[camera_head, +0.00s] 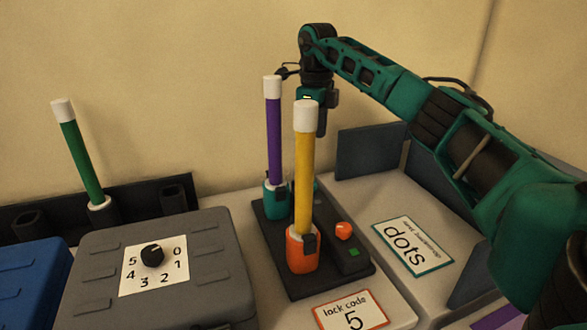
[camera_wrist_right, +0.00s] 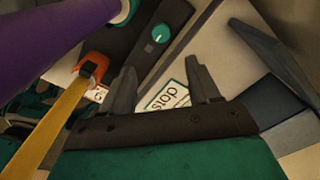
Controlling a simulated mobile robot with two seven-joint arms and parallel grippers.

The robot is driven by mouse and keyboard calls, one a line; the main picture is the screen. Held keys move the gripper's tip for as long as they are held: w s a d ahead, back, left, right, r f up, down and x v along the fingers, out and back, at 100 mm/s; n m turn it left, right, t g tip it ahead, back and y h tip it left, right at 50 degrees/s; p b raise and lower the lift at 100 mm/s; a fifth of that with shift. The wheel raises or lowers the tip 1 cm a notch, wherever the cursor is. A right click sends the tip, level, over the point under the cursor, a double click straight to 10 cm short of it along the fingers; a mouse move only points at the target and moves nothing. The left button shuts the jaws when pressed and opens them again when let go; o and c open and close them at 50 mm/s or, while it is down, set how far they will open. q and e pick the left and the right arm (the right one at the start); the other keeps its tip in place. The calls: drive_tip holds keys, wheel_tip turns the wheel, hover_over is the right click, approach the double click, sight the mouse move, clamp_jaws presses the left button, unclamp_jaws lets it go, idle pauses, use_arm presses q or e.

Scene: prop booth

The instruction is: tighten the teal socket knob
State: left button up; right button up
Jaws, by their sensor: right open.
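The teal socket (camera_head: 277,200) stands at the back of a black base (camera_head: 300,283) and holds an upright purple rod (camera_head: 273,135). My left gripper is in neither view.
An orange socket (camera_head: 302,262) holds a yellow rod (camera_head: 304,175) in front, beside an orange knob (camera_head: 343,231) and green light (camera_head: 353,252).

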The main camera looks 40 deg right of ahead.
drive_tip(key=f, duration=0.4)
drive_tip(key=f+b, duration=0.1)
drive_tip(key=f, duration=0.7)
drive_tip(key=shift+w+f+b, duration=0.3)
drive_tip(key=shift+f+b, duration=0.05)
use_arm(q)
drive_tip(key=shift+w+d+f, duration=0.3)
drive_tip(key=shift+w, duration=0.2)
use_arm(e)
drive_tip(key=shift+c, duration=0.3)
drive_tip(key=c, duration=1)
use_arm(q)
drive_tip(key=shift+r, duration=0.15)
